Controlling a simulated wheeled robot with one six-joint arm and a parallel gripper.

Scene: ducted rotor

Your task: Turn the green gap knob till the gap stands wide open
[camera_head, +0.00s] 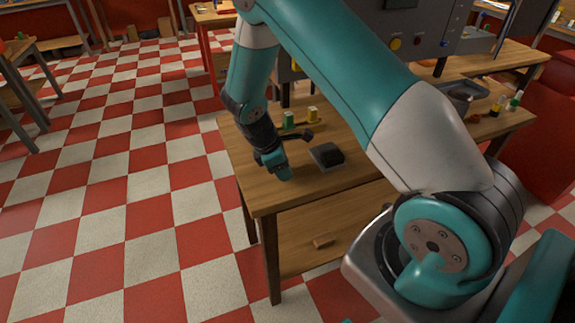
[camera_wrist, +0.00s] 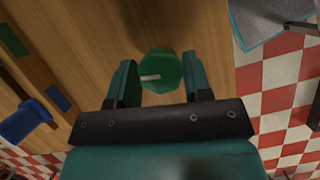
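The green gap knob (camera_wrist: 160,70) shows in the wrist view as an eight-sided knob on the wooden top, with a white pointer line running from its middle toward the left. My gripper (camera_wrist: 160,72) has its two teal fingers spread, one on each side of the knob. Both fingers look very near its edges, but I cannot tell if they press on it. In the head view my gripper (camera_head: 275,171) points down, low over the front left part of the workbench (camera_head: 262,198). The knob is hidden there. No gap can be made out.
A dark block on a grey plate (camera_head: 327,155) lies right of my gripper. A grey panel (camera_head: 425,35) with buttons stands at the back. The checkered floor (camera_head: 110,190) left of the bench is clear.

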